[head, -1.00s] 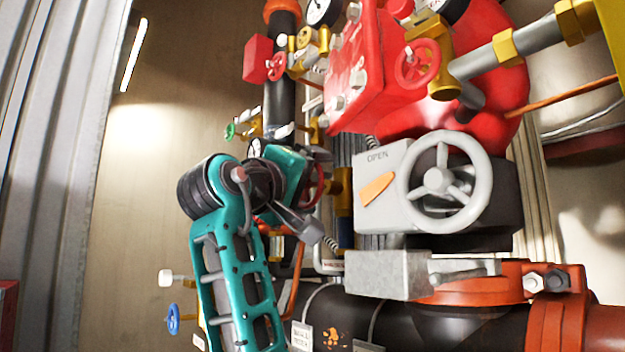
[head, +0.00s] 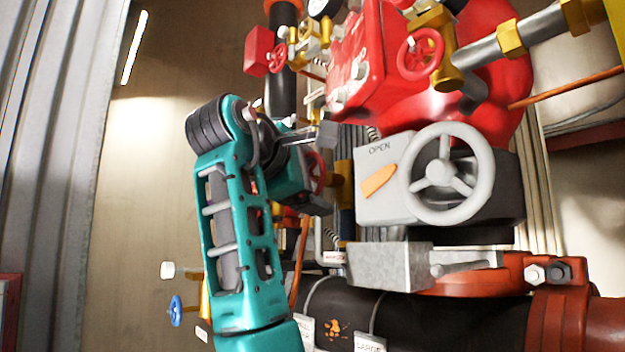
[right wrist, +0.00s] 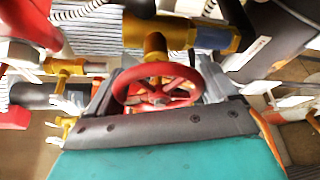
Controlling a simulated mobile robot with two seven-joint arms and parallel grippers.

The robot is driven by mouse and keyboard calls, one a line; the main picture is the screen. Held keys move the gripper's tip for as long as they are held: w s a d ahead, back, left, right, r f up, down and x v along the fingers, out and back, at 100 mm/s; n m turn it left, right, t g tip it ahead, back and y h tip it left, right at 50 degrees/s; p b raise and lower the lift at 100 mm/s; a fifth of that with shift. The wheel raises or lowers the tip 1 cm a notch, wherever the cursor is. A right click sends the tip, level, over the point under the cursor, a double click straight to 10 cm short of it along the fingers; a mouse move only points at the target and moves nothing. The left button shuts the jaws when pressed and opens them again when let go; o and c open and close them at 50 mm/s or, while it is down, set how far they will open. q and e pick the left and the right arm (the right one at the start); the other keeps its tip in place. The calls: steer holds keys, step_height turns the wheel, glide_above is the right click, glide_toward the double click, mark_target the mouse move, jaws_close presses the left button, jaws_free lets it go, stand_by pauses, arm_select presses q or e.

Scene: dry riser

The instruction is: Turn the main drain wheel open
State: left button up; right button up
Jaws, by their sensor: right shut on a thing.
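The main drain wheel, a small red spoked handwheel, sits on a brass valve (right wrist: 155,45). In the right wrist view the wheel (right wrist: 158,92) lies between my two dark fingers, in the right gripper (right wrist: 157,95), which is shut on it. In the head view the red wheel (head: 317,172) shows only partly beside my right gripper (head: 318,160); the teal gripper body and a grey finger hide the rest. How far the wheel is turned cannot be told. My left gripper is not in view.
A large grey handwheel (head: 446,174) on a grey box (head: 388,180) marked OPEN stands close on the right. Red and brass valve parts (head: 368,60) hang above. A dark pipe (head: 400,315) runs below. Open floor and bare wall lie left.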

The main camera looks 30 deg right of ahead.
steer(key=n+g, duration=0.1)
steer(key=n, duration=0.2)
steer(key=shift+s+f+n+g+y, duration=0.2)
steer(key=shift+n+g+y, duration=0.1)
steer(key=shift+g+y, duration=0.1)
steer(key=n+g, duration=0.1)
steer(key=n, duration=0.1)
steer(key=shift+f+n+g, duration=0.15)
steer(key=shift+n+g, duration=0.25)
steer(key=n+g, duration=0.2)
steer(key=shift+s+n+y, duration=0.25)
steer(key=shift+n+y, duration=0.05)
steer(key=shift+n, duration=0.1)
steer(key=shift+s+n+g, duration=0.2)
steer(key=shift+n+g, duration=0.6)
steer(key=shift+n, duration=0.3)
steer(key=o, duration=0.8)
steer(key=shift+o, duration=0.2)
